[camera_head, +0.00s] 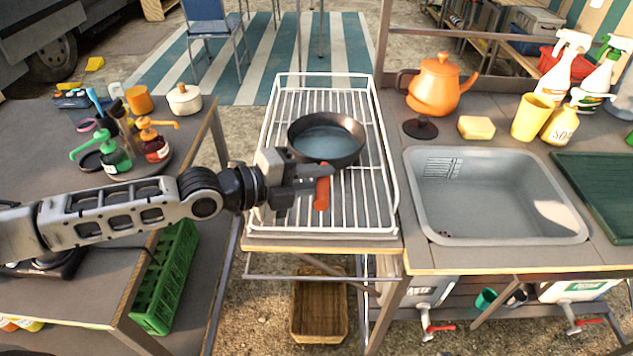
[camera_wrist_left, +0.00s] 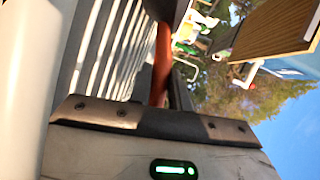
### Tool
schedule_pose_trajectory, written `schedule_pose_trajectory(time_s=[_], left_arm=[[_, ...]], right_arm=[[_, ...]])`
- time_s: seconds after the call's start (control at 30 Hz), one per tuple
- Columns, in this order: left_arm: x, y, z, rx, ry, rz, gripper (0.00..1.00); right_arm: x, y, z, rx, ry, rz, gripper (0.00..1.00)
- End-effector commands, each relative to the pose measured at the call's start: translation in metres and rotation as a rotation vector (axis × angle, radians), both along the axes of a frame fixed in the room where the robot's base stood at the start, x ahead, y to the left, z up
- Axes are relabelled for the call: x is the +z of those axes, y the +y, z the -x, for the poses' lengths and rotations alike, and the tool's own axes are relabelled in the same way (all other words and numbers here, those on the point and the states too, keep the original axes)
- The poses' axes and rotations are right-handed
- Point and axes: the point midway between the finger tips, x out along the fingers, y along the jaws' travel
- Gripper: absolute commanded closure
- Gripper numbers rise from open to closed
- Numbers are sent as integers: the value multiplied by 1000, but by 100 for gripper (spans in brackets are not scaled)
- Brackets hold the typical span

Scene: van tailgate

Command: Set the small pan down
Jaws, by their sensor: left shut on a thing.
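The small pan (camera_head: 327,140) is dark with an orange-red handle (camera_head: 322,193). In the head view it appears over the white wire rack (camera_head: 280,214), its handle pointing toward me; I cannot tell whether its base touches the wires. My left gripper (camera_head: 318,172) comes in from the left and is shut on the handle close to the pan's body. The handle also shows in the left wrist view (camera_wrist_left: 162,65), passing by the finger, with the rack's white bars beside it. My right gripper is not in view.
Right of the rack is a grey sink (camera_head: 495,195), with an orange kettle (camera_head: 437,85), a yellow sponge (camera_head: 476,127) and spray bottles behind. On the left table stand pump bottles (camera_head: 114,158) and a cream pot (camera_head: 184,100). The rack's surface around the pan is clear.

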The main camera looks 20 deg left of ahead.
Motion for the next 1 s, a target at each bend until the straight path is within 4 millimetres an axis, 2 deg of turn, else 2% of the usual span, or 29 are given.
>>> schedule_pose_trajectory(time_s=[0.1, 0.23, 0.27, 0.3, 0.33, 0.7, 1.0], left_arm=[[4, 0, -1, -1, -8, 2, 100], [-1, 0, -1, -1, -8, 2, 100], [-1, 0, 0, 0, -1, 0, 73], [-1, 0, 0, 0, 0, 0, 61], [-1, 0, 0, 0, 0, 0, 59], [3, 2, 1, 1, 0, -2, 59], [13, 38, 34, 0, -5, -9, 59]], right_arm=[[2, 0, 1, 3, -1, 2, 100], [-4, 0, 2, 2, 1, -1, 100], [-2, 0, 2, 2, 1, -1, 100], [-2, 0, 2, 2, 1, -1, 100], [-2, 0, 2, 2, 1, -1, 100], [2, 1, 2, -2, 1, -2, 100], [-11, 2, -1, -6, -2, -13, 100]])
